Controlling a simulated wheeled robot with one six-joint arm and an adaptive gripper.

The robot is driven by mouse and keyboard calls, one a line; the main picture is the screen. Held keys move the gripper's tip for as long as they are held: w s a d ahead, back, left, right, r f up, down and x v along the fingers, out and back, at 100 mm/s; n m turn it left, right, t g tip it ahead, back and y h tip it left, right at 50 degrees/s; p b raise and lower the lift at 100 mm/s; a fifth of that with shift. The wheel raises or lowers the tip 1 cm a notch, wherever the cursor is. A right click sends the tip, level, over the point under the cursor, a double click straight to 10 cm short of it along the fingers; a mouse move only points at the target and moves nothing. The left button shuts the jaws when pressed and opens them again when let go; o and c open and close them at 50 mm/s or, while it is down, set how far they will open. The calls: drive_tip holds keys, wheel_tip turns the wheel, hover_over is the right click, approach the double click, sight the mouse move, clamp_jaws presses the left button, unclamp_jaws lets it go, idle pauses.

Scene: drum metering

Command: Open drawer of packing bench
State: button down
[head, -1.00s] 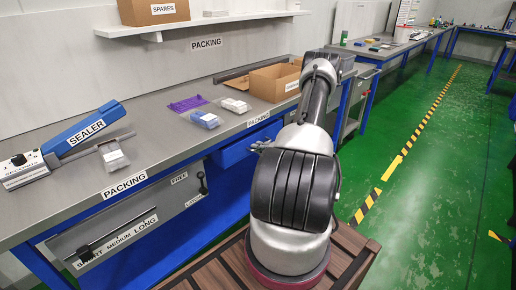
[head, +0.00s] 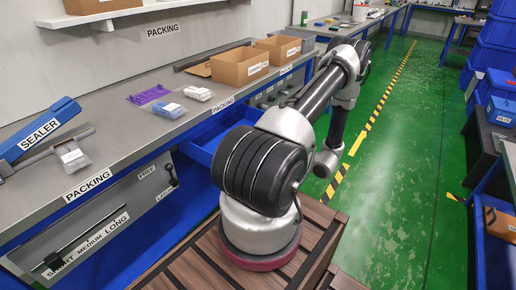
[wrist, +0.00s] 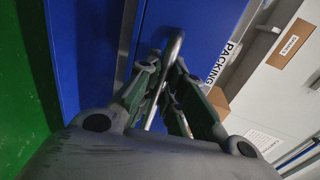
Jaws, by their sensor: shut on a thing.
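The packing bench (head: 125,110) runs along the left in the head view, with a grey top and blue frame. Its blue drawer (head: 204,152) juts out below the bench edge, partly hidden behind my arm. In the wrist view the blue drawer front (wrist: 195,22) fills the upper middle, with a metal bar handle (wrist: 176,47) across it. My gripper (wrist: 160,84) is shut on this handle, one finger on each side. In the head view my gripper is hidden behind my arm.
Cardboard boxes (head: 240,66), a purple item (head: 150,94) and the blue sealer (head: 40,130) are on the bench top. The green floor (head: 400,180) is clear on the right up to blue crates (head: 490,55) and another bench.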

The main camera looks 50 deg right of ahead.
drive_tip(key=shift+v, duration=0.8)
drive_tip(key=shift+f, duration=0.15)
drive_tip(key=c, duration=1.5)
unclamp_jaws()
drive_tip(key=shift+c, duration=0.2)
drive_tip(key=v, duration=1.2)
drive_tip(key=shift+d, duration=0.1)
